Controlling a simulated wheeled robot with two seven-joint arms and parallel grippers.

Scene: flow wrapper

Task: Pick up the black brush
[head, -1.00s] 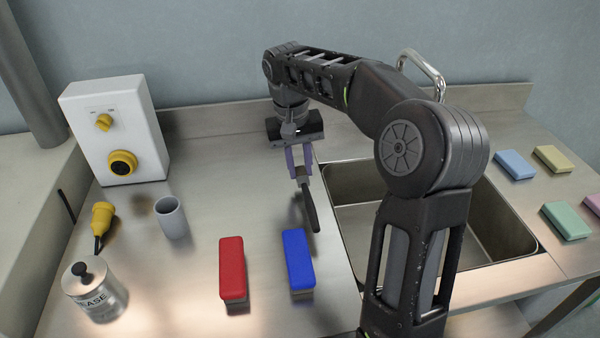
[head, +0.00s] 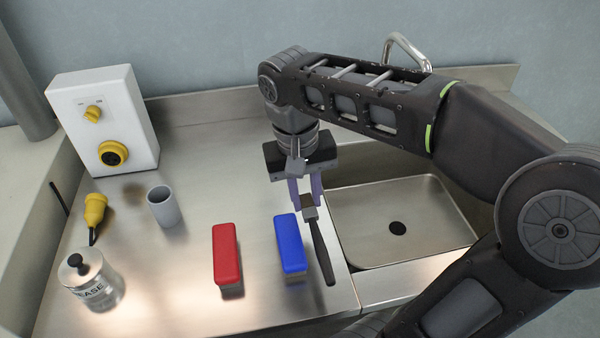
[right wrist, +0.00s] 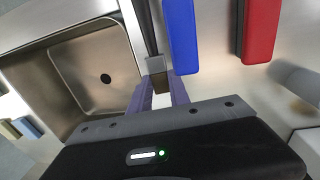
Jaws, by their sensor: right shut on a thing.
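The black brush (head: 322,252) has a long dark handle and a brownish-grey block at its top end. My right gripper (head: 307,197) is shut on that block, with purple fingers on either side. The handle points toward the front of the counter, just right of the blue brush. In the right wrist view the brush (right wrist: 149,32) runs up from between the fingers (right wrist: 158,90). I cannot tell whether the handle touches the counter. My left gripper is not in view.
A blue-topped brush (head: 291,243) lies close beside the handle, and a red-topped one (head: 227,254) further left. The sink (head: 345,265) is at right.

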